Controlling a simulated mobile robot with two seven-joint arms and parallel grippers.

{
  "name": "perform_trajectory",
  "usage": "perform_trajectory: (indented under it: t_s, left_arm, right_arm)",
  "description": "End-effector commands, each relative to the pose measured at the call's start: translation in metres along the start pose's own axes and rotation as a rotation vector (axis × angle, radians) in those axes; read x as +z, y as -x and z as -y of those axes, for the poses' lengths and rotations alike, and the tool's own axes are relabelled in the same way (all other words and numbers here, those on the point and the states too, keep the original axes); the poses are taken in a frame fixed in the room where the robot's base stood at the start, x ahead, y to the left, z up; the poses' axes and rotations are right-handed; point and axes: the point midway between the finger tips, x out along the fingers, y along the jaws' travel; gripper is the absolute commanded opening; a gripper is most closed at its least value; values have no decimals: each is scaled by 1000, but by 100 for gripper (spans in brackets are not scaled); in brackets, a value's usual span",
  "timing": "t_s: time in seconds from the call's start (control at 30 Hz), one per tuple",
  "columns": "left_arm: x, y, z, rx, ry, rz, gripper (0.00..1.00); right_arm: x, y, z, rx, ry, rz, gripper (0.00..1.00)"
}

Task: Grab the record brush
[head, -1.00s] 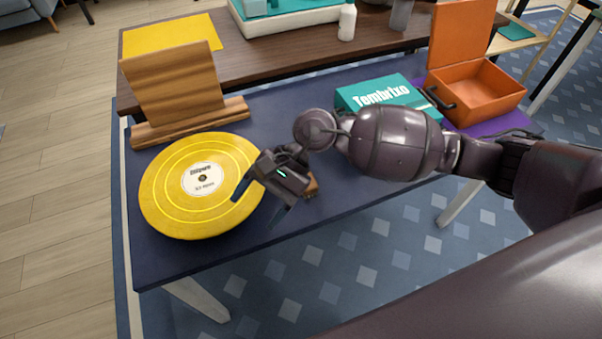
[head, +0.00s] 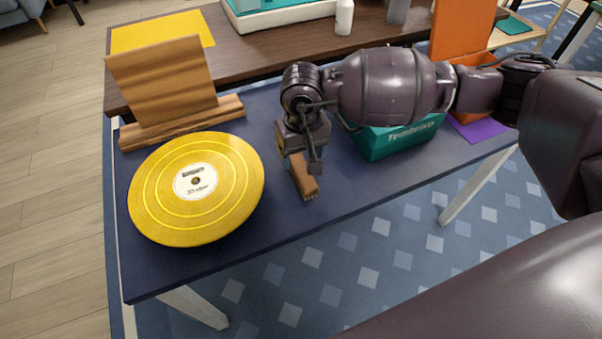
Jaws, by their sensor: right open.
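The record brush (head: 303,177) is a small wooden block with pale bristles at its near end. It lies on the dark blue table (head: 245,250), right of the yellow record. My right gripper (head: 300,165) is open and points down over the brush's far part. One finger shows on each side of the brush, and the gripper hides its far end. I cannot tell whether the fingers touch it. My left gripper is not in view.
A yellow record (head: 170,205) lies left of the brush. A wooden stand (head: 165,85) stands behind it. A teal box (head: 400,140) and an orange case (head: 462,32) are at the right, partly behind my arm. The table's front edge is close to the brush.

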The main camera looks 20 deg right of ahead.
Motion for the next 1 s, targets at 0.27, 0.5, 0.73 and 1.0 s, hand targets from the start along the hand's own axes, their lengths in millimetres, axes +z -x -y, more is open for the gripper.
perform_trajectory:
  t_s: [0.27,0.5,0.73,1.0]
  left_arm:
    - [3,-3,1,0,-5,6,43]
    - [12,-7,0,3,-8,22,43]
    - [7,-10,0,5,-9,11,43]
    - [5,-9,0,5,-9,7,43]
  right_arm:
    - [1,-20,1,-1,-1,3,72]
    - [3,-54,2,-2,0,6,72]
    - [2,-61,1,-1,0,-1,72]
    - [2,-60,1,-1,0,-1,46]
